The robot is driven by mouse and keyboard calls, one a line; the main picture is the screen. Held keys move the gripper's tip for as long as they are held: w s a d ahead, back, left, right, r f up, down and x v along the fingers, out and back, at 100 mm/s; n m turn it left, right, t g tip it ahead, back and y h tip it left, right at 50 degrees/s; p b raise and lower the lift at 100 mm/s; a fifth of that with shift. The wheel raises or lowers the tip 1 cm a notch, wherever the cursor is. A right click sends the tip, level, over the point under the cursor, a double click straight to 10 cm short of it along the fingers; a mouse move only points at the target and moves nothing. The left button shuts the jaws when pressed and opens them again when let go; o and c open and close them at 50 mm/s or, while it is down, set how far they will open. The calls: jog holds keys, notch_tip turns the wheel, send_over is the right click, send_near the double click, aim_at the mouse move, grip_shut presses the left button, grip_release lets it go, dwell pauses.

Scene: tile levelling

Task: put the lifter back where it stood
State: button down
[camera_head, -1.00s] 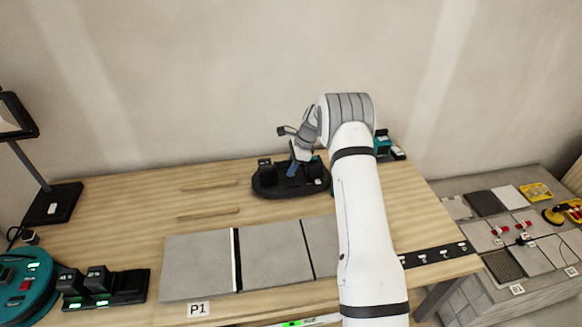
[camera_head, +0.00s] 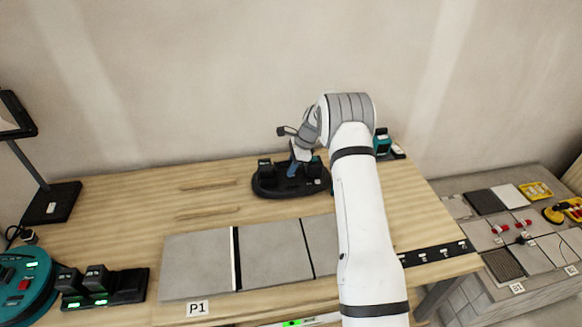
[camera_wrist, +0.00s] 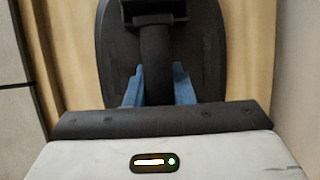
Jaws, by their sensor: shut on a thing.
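The lifter (camera_head: 263,187) is a dark oval plate with black blocks and a handle on top. It is at the back of the wooden table, level as far as I can see. My gripper (camera_head: 294,168) reaches down on it from the right. In the wrist view the blue fingers of my gripper (camera_wrist: 160,88) are closed on either side of the lifter's dark handle, with the oval plate of the lifter (camera_wrist: 211,60) beyond. Whether the plate touches the table cannot be told.
Grey tiles (camera_head: 272,252) lie in front of the lifter, with a P1 label (camera_head: 197,308). Two wooden strips (camera_head: 208,213) lie to its left. A black charger (camera_head: 125,286) and a teal device (camera_head: 25,285) stand front left. A teal item (camera_head: 382,145) stands behind my arm.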

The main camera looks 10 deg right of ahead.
dwell(0.3)
jog(key=c, duration=1.2)
grip_release()
jog(key=shift+o, duration=0.2)
jog(key=shift+f, duration=0.1)
jog(key=b+v, duration=0.1)
jog(key=v, duration=0.7)
jog(key=s+a+r+n+t+h, duration=0.1)
jog(key=s+a+r+n+h, duration=0.15)
jog(key=s+r+n, duration=1.15)
jog(key=s+r+n+t+h, duration=0.1)
jog(key=s+r+n, duration=0.1)
jog(key=s, duration=1.2)
jog(key=s+r+n+t+h, duration=0.1)
jog(key=s+r+n, duration=0.1)
jog(key=s, duration=1.3)
